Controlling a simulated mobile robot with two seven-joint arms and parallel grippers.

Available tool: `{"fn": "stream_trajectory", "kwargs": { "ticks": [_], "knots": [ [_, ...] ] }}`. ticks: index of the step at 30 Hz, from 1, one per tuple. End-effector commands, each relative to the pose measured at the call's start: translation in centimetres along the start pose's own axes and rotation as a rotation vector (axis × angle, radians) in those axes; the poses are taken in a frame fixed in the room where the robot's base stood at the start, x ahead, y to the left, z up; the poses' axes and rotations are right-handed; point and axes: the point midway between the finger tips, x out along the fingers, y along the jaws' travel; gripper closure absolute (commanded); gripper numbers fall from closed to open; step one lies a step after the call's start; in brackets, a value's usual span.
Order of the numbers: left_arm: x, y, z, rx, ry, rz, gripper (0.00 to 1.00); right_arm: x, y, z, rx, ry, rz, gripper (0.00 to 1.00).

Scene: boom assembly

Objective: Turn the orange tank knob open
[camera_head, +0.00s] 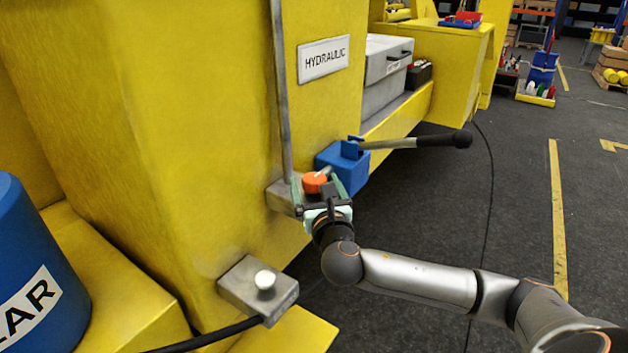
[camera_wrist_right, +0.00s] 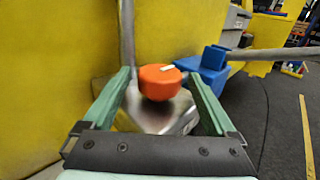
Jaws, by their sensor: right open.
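The orange tank knob (camera_head: 314,182) sits on a grey metal block (camera_head: 281,198) on the side of the yellow machine. It also shows in the right wrist view (camera_wrist_right: 160,82), round, with a white mark on its top. My right gripper (camera_head: 322,184) is open, with its green fingers on either side of the knob. In the wrist view the right gripper (camera_wrist_right: 161,84) shows gaps between both fingers and the knob, so no grip on it is visible. My left gripper does not show in either view.
A blue block (camera_head: 340,168) with a long black-gripped lever (camera_head: 420,141) stands just right of the knob. A grey pipe (camera_head: 281,90) rises above the metal block. A second grey block (camera_head: 258,290) with a white knob is at lower left. Dark floor on the right is mostly open.

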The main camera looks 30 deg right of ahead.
Motion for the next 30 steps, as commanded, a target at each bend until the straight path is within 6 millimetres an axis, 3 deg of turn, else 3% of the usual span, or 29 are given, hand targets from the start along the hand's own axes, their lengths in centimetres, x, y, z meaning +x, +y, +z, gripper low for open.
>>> {"fn": "stream_trajectory", "kwargs": {
  "ticks": [13,30],
  "knots": [
    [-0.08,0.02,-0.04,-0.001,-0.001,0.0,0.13,0.91,0.02,0.0,0.001,0.0,0.001,0.1],
    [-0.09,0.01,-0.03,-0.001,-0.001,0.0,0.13,0.88,0.01,-0.01,0.0,0.0,0.001,0.74]
  ]
}}
